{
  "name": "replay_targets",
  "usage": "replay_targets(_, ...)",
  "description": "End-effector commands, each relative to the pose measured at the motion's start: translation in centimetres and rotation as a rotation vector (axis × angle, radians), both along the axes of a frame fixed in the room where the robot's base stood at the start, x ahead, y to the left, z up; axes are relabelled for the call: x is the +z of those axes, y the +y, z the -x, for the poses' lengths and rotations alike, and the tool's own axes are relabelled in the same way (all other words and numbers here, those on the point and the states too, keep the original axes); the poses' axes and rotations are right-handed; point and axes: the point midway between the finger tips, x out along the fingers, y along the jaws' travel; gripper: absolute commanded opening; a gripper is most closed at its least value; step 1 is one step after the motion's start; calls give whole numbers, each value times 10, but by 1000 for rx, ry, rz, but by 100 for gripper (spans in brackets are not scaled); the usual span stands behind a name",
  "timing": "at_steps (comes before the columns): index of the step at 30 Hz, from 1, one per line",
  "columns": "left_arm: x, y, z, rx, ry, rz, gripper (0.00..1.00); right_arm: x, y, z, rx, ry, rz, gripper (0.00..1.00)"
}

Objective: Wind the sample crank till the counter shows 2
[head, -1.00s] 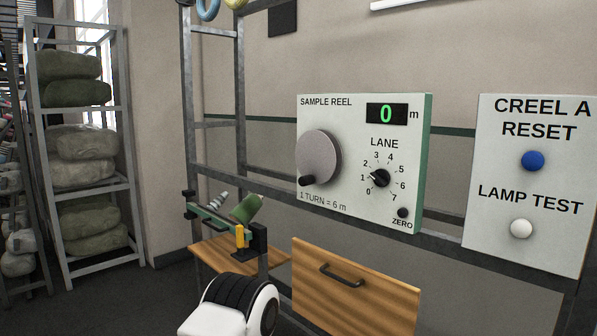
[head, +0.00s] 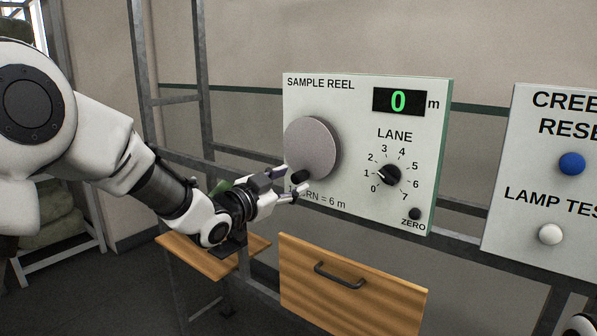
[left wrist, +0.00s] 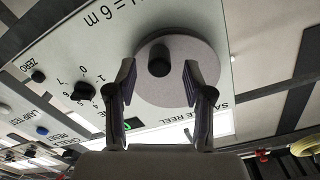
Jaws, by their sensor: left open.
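The sample crank is a grey round disc (head: 312,147) on the sample reel panel (head: 350,95), with a short black knob (head: 300,177) at its lower left. The counter (head: 399,101) shows a green 0. My left gripper (head: 294,182) is open at the knob, coming from the left and below. In the left wrist view the disc (left wrist: 190,85) fills the middle, and the black knob (left wrist: 159,60) sits between and slightly beyond the tips of the left gripper (left wrist: 159,76). I cannot tell whether a finger touches it. My right gripper is not in view.
The lane dial (head: 388,174) and zero button (head: 414,214) are right of the disc. A second panel (head: 520,215) with a blue button (head: 571,163) and a white button (head: 550,234) stands further right. A wooden drawer (head: 350,295) is below.

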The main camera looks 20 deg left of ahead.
Motion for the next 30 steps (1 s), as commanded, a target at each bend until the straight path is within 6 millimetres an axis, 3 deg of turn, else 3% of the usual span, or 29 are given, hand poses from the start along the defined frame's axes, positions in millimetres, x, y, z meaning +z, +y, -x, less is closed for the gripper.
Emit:
replay_targets(6, 2, -13, -33, 0, 1, 0, 52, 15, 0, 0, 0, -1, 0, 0)
replay_targets(14, -1, -15, -38, 0, 2, 1, 52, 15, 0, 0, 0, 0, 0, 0)
replay_targets(15, -1, -15, -38, 0, 2, 1, 48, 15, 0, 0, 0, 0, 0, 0)
replay_targets(19, -1, -15, -38, 0, 2, 1, 2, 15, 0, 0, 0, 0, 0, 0)
replay_targets(30, 0, -15, -43, -1, -5, -15, 0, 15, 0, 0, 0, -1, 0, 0)
